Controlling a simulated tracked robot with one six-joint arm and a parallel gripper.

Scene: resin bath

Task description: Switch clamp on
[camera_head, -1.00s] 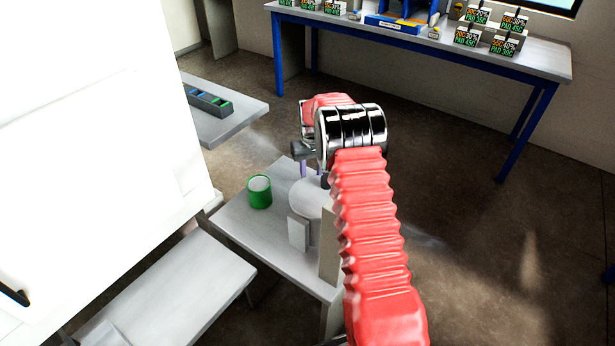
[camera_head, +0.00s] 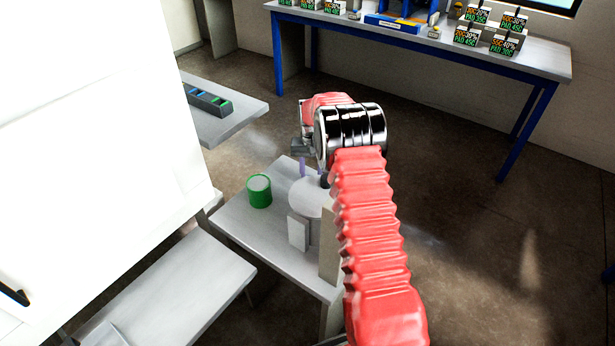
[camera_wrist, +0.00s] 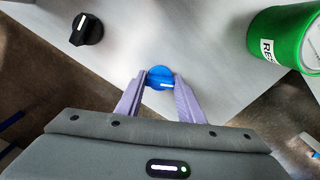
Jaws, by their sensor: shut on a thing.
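A round blue knob (camera_wrist: 160,76) with a white mark sits on the pale surface in the wrist view. The mark lies nearly level, towards the knob's right side. My gripper (camera_wrist: 160,82) is shut on the blue knob, one purple finger on each side. A black knob (camera_wrist: 87,30) with a white mark stands to the upper left, apart from my fingers. No label naming the clamp shows.
A green can (camera_head: 259,191) stands on the table left of my gripper; it also shows at right in the wrist view (camera_wrist: 282,38). A pale round-topped device (camera_head: 306,197) stands close by. A blue-legged bench (camera_head: 450,65) is at the back.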

